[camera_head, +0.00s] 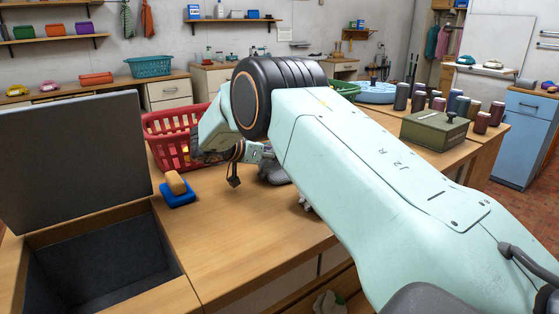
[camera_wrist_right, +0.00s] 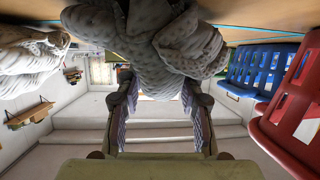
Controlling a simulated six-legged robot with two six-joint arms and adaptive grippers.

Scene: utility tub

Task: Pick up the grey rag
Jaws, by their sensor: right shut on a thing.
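The grey rag (camera_wrist_right: 175,45) is bunched up with dark speckles in the right wrist view. It sits at and between the fingertips of my right gripper (camera_wrist_right: 158,88), which is shut on it. A wooden surface shows close beside the rag at the top of that view; I cannot tell whether they touch. In the head view, a grey part of the rag (camera_head: 275,172) shows low over the bench, below my right arm. My arm hides most of the right gripper there. My left gripper is in neither view.
An open dark-lined tub (camera_head: 100,262) with a raised lid is at the front left. A pale cloth (camera_wrist_right: 28,55) lies on the other side of the rag.

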